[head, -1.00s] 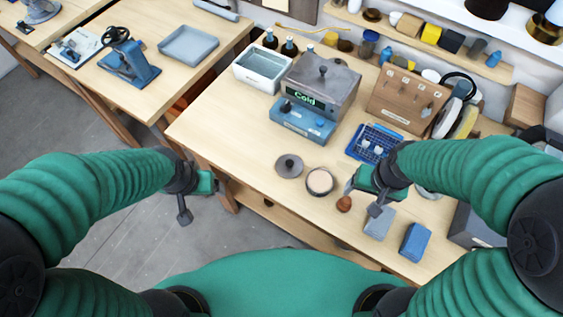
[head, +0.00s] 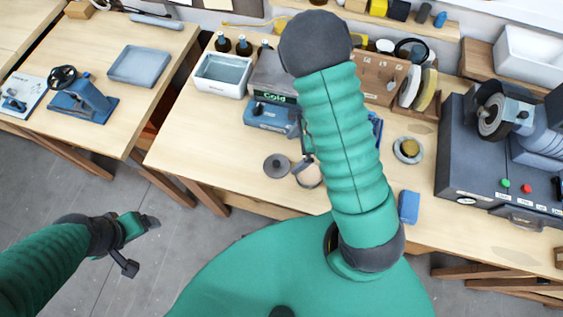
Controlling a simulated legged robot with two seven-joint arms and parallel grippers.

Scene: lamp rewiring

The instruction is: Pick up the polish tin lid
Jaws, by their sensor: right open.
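The polish tin lid (head: 277,166) is a dark grey disc with a small knob, lying flat on the workbench. The open round polish tin (head: 309,175), with pale contents, stands just right of it. My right gripper (head: 300,163) is open, over the left part of the tin and close to the lid's right side. My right arm hides much of this gripper, so I cannot tell its height or any contact. My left gripper (head: 146,223) is away from the bench, above the floor; its jaw opening is unclear.
A blue block (head: 408,207) and a small dish (head: 408,149) lie right of my arm. A grinding machine (head: 478,170) stands far right. Bench left of the lid is clear.

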